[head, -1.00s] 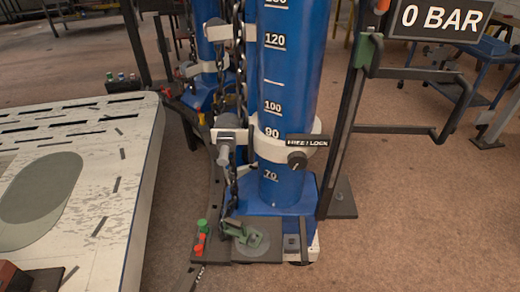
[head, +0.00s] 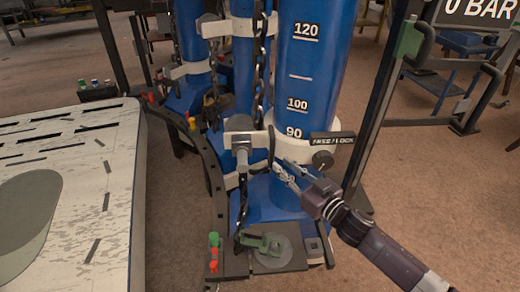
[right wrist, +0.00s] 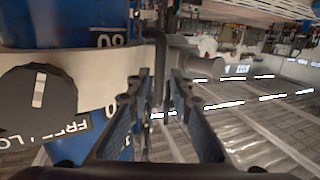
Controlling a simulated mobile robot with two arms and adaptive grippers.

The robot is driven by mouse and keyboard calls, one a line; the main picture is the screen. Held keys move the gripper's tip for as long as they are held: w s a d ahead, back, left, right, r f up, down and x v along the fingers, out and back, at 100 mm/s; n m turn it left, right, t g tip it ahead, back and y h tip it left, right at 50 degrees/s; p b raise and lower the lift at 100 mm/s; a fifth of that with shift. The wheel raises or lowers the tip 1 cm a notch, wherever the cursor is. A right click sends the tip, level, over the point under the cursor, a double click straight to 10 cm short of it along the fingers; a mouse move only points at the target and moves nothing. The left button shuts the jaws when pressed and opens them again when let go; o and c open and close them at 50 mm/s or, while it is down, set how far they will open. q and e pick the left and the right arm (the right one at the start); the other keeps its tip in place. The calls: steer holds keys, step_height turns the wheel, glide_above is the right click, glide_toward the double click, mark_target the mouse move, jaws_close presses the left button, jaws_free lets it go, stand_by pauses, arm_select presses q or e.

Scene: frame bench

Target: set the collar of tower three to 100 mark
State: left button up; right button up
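The nearest blue tower (head: 318,72) carries a printed scale with marks 90, 100 and 120. Its white collar (head: 376,127) sits with its upper edge just below the 90 mark. A black knob (head: 322,160) with a FREE/LOCK plate (head: 331,142) is on the collar's front; the knob also shows in the right wrist view (right wrist: 38,104). A dark upright handle (right wrist: 160,62) stands at the collar's side. My right gripper (head: 281,171) is at the collar, left of the knob. Its fingers (right wrist: 163,92) are apart, with the handle showing in the gap; contact is unclear. My left gripper is out of view.
Chains hang beside the tower, and more blue towers (head: 190,40) stand behind. A pale slotted platform (head: 75,190) is at left. A dark upright post (head: 378,100) with a pressure sign (head: 478,10) stands at right.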

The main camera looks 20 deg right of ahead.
mark_target(274, 151)
steer(key=shift+n+y, duration=0.3)
steer(key=shift+y, duration=0.2)
steer(key=w, duration=0.2)
steer(key=w+a+r, duration=0.1)
steer(key=w+r, duration=0.1)
steer(key=w, duration=0.1)
steer(key=shift+w+a+p, duration=0.3)
steer(key=shift+w+p, duration=0.05)
steer(key=shift+p, duration=0.05)
steer(key=shift+w+a, duration=0.3)
steer(key=shift+w, duration=0.2)
jaws_close()
steer(key=shift+r, duration=0.1)
